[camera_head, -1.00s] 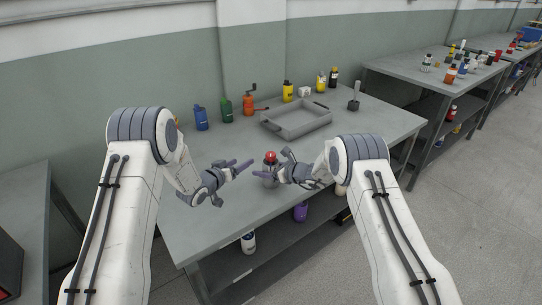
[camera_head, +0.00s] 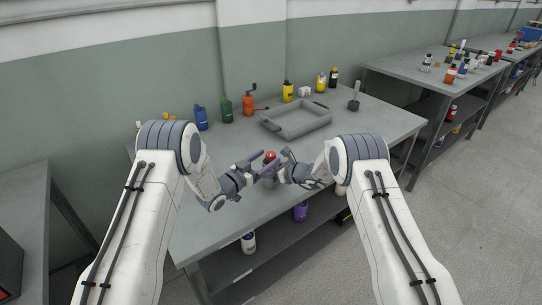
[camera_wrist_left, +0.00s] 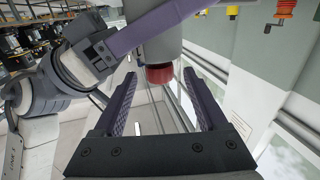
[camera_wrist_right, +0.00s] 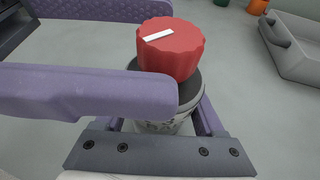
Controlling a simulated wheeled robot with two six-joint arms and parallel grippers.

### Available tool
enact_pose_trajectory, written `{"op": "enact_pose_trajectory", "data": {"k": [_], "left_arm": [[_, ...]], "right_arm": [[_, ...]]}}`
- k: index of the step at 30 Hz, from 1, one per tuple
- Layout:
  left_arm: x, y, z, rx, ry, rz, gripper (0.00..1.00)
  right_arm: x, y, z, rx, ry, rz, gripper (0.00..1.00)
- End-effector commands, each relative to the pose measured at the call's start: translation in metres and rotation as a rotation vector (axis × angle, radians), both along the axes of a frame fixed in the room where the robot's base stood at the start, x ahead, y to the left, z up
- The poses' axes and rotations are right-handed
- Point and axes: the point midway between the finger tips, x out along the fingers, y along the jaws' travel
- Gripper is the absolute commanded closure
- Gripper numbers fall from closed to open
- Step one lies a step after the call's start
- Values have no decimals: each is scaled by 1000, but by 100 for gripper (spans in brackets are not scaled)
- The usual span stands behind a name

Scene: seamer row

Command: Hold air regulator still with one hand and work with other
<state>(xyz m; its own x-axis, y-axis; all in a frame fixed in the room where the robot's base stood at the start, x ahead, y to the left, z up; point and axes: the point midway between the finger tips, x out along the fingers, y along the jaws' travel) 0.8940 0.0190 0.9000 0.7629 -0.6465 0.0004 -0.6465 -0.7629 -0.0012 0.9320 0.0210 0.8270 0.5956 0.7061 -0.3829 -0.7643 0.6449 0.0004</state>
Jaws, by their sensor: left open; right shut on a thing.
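The air regulator has a ribbed red knob (camera_wrist_right: 171,48) with a white mark on top, above a grey and white body (camera_wrist_right: 165,122). It stands upright near the front of the table in the head view (camera_head: 270,156). My right gripper (camera_head: 274,172) is shut on the body, below the knob. My left gripper (camera_head: 258,164) is open, its two purple fingers on either side of the knob at tip level. In the left wrist view the knob (camera_wrist_left: 159,74) shows between the fingertips; I cannot tell whether they touch it. The fingers partly hide the body.
A grey tray (camera_head: 273,130) lies behind the regulator. Several bottles, including a blue one (camera_head: 201,118) and a green one (camera_head: 226,109), stand along the back edge. A grey tool with an upright handle (camera_head: 354,98) stands at the right. The table's front left is clear.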

Motion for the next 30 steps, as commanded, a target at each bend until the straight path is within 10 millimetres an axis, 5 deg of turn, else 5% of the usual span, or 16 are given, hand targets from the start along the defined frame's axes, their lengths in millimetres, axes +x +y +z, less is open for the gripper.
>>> {"op": "enact_pose_trajectory", "data": {"k": [6, 16, 17, 21, 23, 30], "left_arm": [[18, -16, 0, 0, 0, 0, 26], [21, -18, 0, -1, 2, 1, 26], [21, -18, 0, -1, 2, 1, 29], [21, -18, 0, -1, 2, 1, 83], [21, -17, 0, -1, 2, 2, 100], [21, -18, 0, -2, 1, 21, 100]], "right_arm": [[0, 0, 1, 1, -1, 0, 93], [0, 0, 1, 1, -1, 0, 93], [0, 0, 1, 1, -1, 0, 93], [0, 0, 1, 1, -1, 0, 93], [0, 0, 1, 1, -1, 0, 93], [0, 0, 1, 1, -1, 0, 93]]}}
